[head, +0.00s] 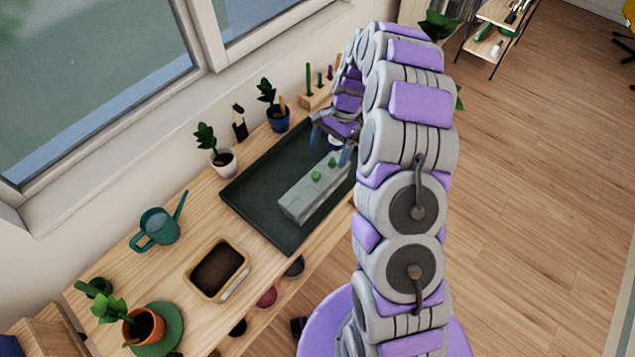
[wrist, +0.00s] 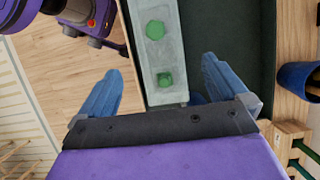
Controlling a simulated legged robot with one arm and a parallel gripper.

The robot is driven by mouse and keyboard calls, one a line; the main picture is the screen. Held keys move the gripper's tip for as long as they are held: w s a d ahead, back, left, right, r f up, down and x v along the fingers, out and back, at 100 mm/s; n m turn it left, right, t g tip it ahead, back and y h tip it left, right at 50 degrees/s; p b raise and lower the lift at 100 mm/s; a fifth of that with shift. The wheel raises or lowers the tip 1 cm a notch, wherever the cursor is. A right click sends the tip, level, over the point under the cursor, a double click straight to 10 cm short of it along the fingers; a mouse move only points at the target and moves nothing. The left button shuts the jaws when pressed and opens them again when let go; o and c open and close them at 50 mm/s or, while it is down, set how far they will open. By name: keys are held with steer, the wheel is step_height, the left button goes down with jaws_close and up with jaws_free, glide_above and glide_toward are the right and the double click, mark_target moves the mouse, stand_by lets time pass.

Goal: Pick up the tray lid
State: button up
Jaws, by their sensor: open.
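The tray lid (head: 303,196) is a long, pale grey, see-through piece with green knobs on top. It lies on a dark green tray (head: 262,179) on the wooden bench. My gripper (head: 330,148) is over the far end of the tray, near the lid's far end. In the wrist view my gripper (wrist: 162,66) is open, its blue fingers apart.
A blue pot (head: 278,118) and a wooden peg block (head: 318,95) stand beside the tray's far side. A white pot (head: 223,163), a teal watering can (head: 158,228) and a soil box (head: 216,269) are on the bench. The window wall runs behind; open floor (head: 520,200) lies right.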

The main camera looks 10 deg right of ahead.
mark_target(315, 181)
steer(key=a+f, duration=0.1)
steer(key=s+a+f, duration=0.1)
steer(key=f, duration=0.1)
steer(key=a+f, duration=0.1)
steer(key=f, duration=0.1)
steer(key=shift+s+a+f+b, duration=0.2)
steer(key=shift+a+b, duration=0.1)
steer(key=shift+b, duration=0.1)
steer(key=shift+s+d+f, duration=0.2)
steer(key=shift+d+f, duration=0.25)
steer(key=shift+f, duration=0.1)
steer(key=shift+s+f, duration=0.2)
steer(key=shift+f, duration=0.1)
steer(key=x, duration=0.2)
steer(key=b+x, duration=0.1)
steer(key=shift+s+a+f, duration=0.15)
steer(key=shift+s+a, duration=0.1)
steer(key=shift+a, duration=0.25)
steer(key=shift+a+f, duration=0.25)
steer(key=shift+a, duration=0.1)
steer(key=shift+d+r, duration=0.1)
steer(key=shift+d, duration=0.45)
steer(key=c, duration=0.6)
steer(key=shift+a, duration=0.35)
steer(key=c, duration=0.4)
steer(key=shift+r, duration=0.1)
